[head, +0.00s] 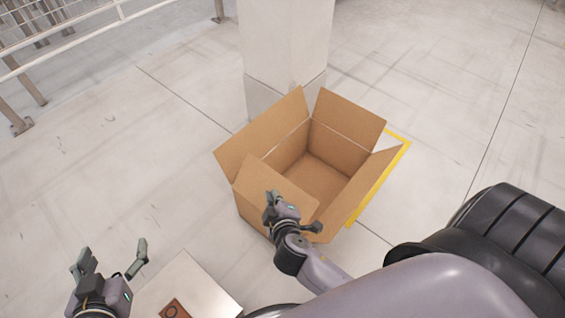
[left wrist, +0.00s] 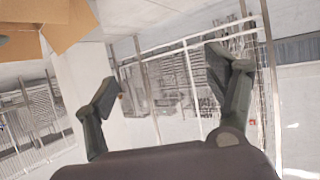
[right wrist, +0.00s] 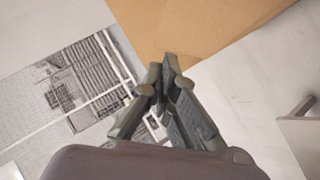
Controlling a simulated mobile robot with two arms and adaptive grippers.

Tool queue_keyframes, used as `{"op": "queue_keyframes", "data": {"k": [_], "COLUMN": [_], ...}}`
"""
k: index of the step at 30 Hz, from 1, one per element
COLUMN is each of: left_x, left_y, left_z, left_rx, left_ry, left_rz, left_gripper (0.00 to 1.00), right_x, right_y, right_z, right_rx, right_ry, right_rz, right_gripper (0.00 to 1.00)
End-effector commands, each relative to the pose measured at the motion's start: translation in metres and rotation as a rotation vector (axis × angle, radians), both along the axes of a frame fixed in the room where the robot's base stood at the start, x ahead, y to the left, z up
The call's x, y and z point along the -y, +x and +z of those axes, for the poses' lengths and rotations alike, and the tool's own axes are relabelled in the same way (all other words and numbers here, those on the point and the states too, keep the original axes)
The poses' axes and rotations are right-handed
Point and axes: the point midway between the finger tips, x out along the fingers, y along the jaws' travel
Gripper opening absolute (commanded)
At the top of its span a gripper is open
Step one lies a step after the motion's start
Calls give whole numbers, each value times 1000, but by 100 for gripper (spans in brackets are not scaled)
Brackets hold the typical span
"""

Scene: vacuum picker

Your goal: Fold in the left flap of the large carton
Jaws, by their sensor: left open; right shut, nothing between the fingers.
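The large carton (head: 312,170) stands open and empty-looking on the floor in the head view. Its left flap (head: 262,132) slopes outward. The back flap (head: 347,118) and right flap (head: 362,188) also stand open; the near flap (head: 270,178) rises at the front. My right gripper (head: 272,198) is shut and empty at the near flap, covering part of it; I cannot tell if they touch. Cardboard (right wrist: 195,30) shows beyond its fingertips in the right wrist view. My left gripper (head: 112,254) is open and empty, left of the carton and apart from it.
A pale pillar (head: 285,50) stands right behind the carton. A pale box or panel (head: 195,285) with a brown mark lies between my grippers at the bottom. A white railing (head: 75,30) runs at the upper left. Yellow floor tape (head: 395,165) borders the right. Floor left of the carton is clear.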

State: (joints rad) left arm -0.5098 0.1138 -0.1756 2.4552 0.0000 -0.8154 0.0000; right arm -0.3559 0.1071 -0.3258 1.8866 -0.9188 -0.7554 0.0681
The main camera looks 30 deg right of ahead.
Motion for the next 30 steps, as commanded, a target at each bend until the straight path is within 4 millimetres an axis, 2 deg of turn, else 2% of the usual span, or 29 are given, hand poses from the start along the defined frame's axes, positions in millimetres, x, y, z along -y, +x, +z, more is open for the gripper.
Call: {"op": "queue_keyframes", "data": {"k": [4,8,19,27,30], "left_x": [1,6,20,25,26], "left_y": [3,12,29,24,18], "left_z": [3,18,82,130,146], "left_rx": [27,120,470,723,817], "left_ry": [-7,-28,-116,-183,-208], "left_rz": [-2,-8,-29,-43,-48], "left_gripper": [78,78,78,78,78], "right_x": [1,5,19,27,36], "right_y": [5,18,59,86,86], "right_z": [-3,-11,-34,-49,-57], "right_rx": [0,1,1,1,-2], "right_ry": [-3,-4,-4,-3,-4], "right_rz": [-1,0,0,0,0], "right_gripper": [0,0,0,0,0]}}
